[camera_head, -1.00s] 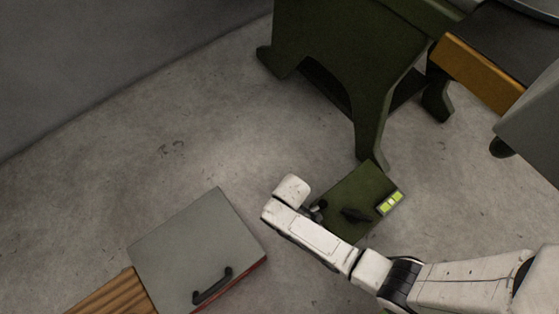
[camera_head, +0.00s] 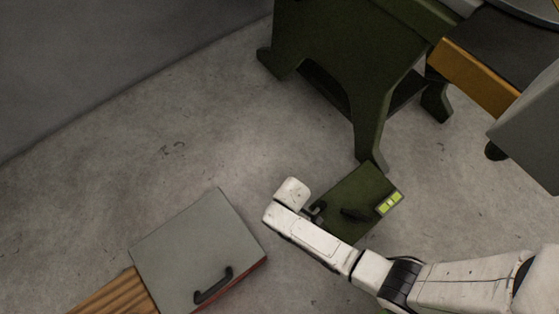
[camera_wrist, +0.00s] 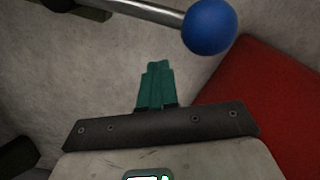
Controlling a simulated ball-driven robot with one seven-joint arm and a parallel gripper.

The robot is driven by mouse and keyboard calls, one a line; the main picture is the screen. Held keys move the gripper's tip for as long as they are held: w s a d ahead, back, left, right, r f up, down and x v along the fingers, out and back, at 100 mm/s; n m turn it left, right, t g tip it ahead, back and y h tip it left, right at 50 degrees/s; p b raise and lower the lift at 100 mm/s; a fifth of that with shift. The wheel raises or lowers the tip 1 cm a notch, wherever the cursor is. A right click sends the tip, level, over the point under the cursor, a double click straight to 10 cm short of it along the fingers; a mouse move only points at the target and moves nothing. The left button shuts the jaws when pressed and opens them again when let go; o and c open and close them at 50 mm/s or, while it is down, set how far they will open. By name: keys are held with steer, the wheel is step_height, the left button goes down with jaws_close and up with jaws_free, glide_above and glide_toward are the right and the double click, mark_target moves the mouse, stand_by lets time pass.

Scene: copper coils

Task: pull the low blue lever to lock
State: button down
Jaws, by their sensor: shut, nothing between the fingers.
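A blue ball knob (camera_wrist: 209,27) on a metal rod shows at the top of the wrist view. The rod (camera_wrist: 148,10) runs left from the knob to a dark mount at the top left. My gripper (camera_wrist: 157,68) has teal fingers held together, with nothing between them. In the wrist picture the fingertips are below the rod and to the left of the knob, apparently apart from both. In the head view my white arm (camera_head: 315,238) reaches down beside a green box (camera_head: 362,195) with a dark handle. The lever and my fingers cannot be made out there.
A red surface (camera_wrist: 270,105) lies to the right in the wrist view. In the head view a grey-topped case (camera_head: 190,245) with a black handle is at the lower left, and a green machine stand (camera_head: 345,65) is behind. Bare concrete floor (camera_head: 150,150) lies between.

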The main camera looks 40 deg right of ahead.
step_height(320, 180, up, 10)
steer(key=p, duration=1)
steer(key=shift+p, duration=0.3)
